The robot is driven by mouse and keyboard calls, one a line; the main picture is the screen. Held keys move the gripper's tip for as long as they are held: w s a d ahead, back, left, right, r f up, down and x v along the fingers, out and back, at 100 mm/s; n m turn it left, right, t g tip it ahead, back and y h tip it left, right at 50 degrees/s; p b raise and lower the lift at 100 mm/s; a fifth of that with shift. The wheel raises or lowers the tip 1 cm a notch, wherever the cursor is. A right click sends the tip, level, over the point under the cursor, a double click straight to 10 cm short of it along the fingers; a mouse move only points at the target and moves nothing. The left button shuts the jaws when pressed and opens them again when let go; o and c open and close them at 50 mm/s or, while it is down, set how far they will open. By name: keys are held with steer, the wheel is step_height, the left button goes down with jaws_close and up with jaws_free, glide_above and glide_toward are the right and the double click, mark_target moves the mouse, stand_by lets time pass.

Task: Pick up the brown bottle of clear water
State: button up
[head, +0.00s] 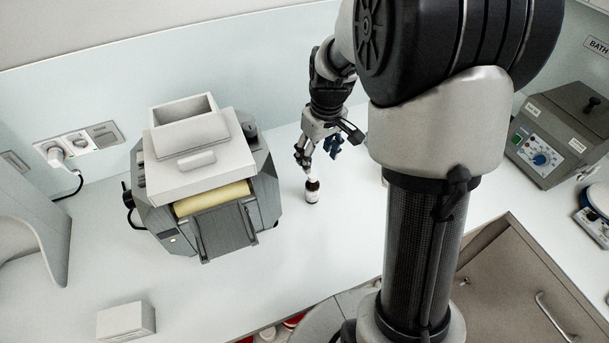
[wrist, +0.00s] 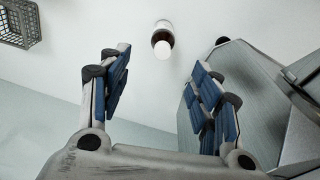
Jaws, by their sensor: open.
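A small brown bottle (head: 312,190) with a white cap and a pale label stands upright on the white counter, just right of the grey mill. In the wrist view the bottle (wrist: 163,43) shows from above, its white cap towards me, beyond the fingertips and between their lines. My gripper (head: 318,150) is open and empty, above and behind the bottle in the head view. Its two blue-padded fingers (wrist: 160,75) are spread wide in the wrist view and do not touch the bottle. The bottle's contents cannot be seen.
The mill (head: 205,175) stands close to the bottle's left; its side also fills the right of the wrist view (wrist: 265,100). A wire basket (wrist: 20,22) is at upper left there. A bath unit (head: 562,135) stands at far right. A white box (head: 126,321) lies front left.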

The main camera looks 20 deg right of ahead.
mark_target(314, 174)
steer(key=f, duration=0.3)
steer(key=f+b, duration=0.1)
steer(key=f, duration=0.2)
steer(key=w+f+b, duration=0.1)
steer(key=f, duration=0.2)
steer(key=shift+w+a+f, duration=0.1)
steer(key=shift+a+f, duration=0.05)
steer(key=shift+f, duration=0.15)
steer(key=f, duration=0.1)
steer(key=f+b, duration=0.1)
steer(key=f, duration=0.1)
steer(key=f+b, duration=0.1)
steer(key=f, duration=0.1)
steer(key=shift+w+a+f, duration=0.1)
steer(key=shift+w+a, duration=0.1)
steer(key=shift+w, duration=0.05)
steer(key=c, duration=1.2)
steer(key=shift+c, duration=0.4)
steer(key=shift+r, duration=0.2)
